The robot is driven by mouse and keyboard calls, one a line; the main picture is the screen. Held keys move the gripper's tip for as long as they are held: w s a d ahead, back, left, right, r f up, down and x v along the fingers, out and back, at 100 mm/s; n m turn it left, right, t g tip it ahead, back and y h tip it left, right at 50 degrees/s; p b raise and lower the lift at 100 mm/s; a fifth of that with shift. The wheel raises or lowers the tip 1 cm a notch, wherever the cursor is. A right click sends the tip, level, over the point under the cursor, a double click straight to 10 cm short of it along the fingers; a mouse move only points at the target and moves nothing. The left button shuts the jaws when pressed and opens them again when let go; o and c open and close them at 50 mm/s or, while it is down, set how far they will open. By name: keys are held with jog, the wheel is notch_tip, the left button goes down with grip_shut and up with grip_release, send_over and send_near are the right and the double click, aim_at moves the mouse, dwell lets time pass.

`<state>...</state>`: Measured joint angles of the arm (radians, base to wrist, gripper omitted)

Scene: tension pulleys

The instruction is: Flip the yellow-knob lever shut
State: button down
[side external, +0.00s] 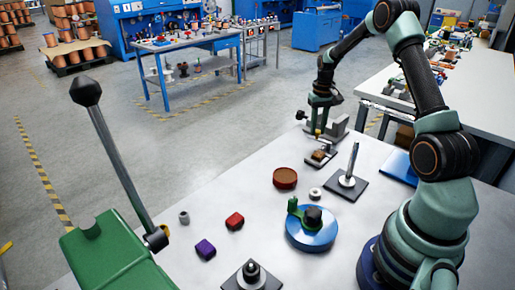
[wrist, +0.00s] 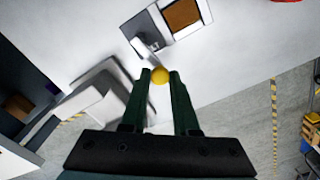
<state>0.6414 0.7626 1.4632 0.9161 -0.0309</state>
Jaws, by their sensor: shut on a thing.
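The yellow knob (wrist: 160,75) sits between my gripper's (wrist: 160,77) two green fingertips in the wrist view, and the fingers are shut on it. A pale lever arm (wrist: 146,50) runs from beside the knob toward a small grey fixture with a brown square inset (wrist: 183,14). In the side external view my gripper (side external: 321,122) is at the far edge of the table, pointing down, just behind this fixture (side external: 321,155). The knob is very small there and partly hidden by the fingers.
A grey block fixture (side external: 340,126) stands close to my gripper on the right. A spindle on a dark plate (side external: 348,181), a brown round puck (side external: 285,178) and a blue disc (side external: 312,235) stand nearer. The table edge and open floor lie beyond.

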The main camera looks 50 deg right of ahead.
aim_at(318, 131)
jog(key=shift+a+r, duration=0.1)
dwell(0.8)
jog(key=n, duration=0.1)
jog(key=a+n, duration=0.1)
jog(key=n, duration=0.2)
jog(key=shift+s+a+n, duration=0.25)
jog(key=shift+s+n, duration=0.05)
jog(key=n, duration=0.2)
jog(key=s+a+n, duration=0.1)
jog(key=shift+n, duration=0.4)
jog(key=n, duration=0.1)
jog(key=s+n, duration=0.1)
jog(key=a+n, duration=0.1)
jog(key=n, duration=0.1)
jog(key=shift+s, duration=0.25)
jog(key=shift+s+n, duration=0.35)
jog(key=shift+n, duration=0.55)
jog(key=shift+s+n, duration=0.3)
jog(key=shift+n, duration=0.6)
jog(key=c, duration=0.7)
grip_release()
jog(key=shift+s, duration=0.1)
jog(key=shift+o, duration=0.2)
